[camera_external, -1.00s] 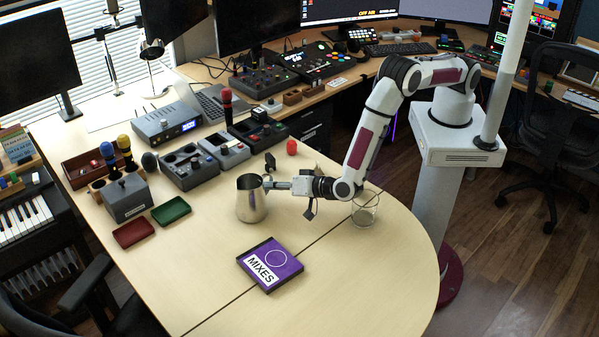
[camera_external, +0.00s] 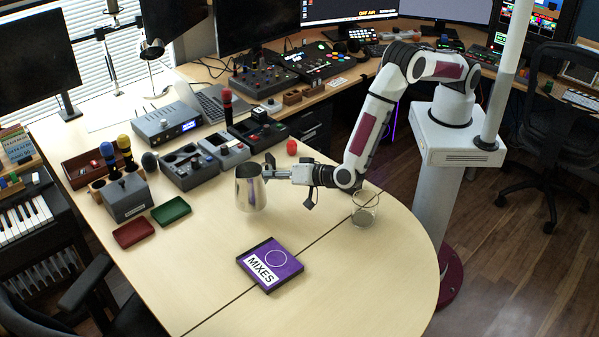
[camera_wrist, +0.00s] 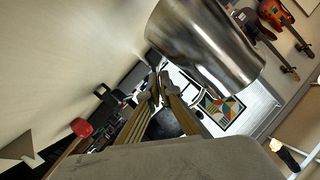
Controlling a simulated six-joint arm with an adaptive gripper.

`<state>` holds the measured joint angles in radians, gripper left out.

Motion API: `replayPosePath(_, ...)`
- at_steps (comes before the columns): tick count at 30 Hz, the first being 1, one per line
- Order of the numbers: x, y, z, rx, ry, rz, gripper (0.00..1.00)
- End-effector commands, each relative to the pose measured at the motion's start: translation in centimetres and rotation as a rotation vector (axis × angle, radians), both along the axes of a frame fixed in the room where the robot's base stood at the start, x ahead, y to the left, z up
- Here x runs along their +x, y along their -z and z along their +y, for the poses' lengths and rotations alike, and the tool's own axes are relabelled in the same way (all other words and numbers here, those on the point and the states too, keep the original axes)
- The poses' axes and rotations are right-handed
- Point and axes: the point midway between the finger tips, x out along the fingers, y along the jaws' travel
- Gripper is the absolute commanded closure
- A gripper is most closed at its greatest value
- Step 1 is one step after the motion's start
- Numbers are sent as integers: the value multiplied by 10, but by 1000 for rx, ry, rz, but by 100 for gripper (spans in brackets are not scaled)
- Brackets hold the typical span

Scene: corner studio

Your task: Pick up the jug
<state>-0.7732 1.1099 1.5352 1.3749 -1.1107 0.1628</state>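The jug (camera_external: 250,190) is a shiny metal pitcher near the middle of the table in the external view. It appears lifted a little above the tabletop and nearly upright. My gripper (camera_external: 271,173) comes in from the right, level, with its fingers at the jug's right side, where a handle would be. The fingers look shut there; the exact part held is hard to see. In the wrist view the jug's metal body (camera_wrist: 207,42) fills the upper middle, just beyond my fingertips (camera_wrist: 158,84), which are close together.
A clear glass (camera_external: 365,209) stands right of the jug, below my forearm. A purple "MIXES" box (camera_external: 270,264) lies in front. Red (camera_external: 133,232) and green (camera_external: 171,211) trays lie left. A red knob-like object (camera_external: 292,147) and grey equipment (camera_external: 188,168) are behind. The front right table is clear.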

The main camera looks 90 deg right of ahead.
Motion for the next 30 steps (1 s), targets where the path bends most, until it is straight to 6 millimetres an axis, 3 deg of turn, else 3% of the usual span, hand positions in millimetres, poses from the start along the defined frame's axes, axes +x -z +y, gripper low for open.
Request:
replayPosePath(15,1,-39,0,1,1,-3,100)
replayPosePath(30,1,-57,0,1,0,-3,100)
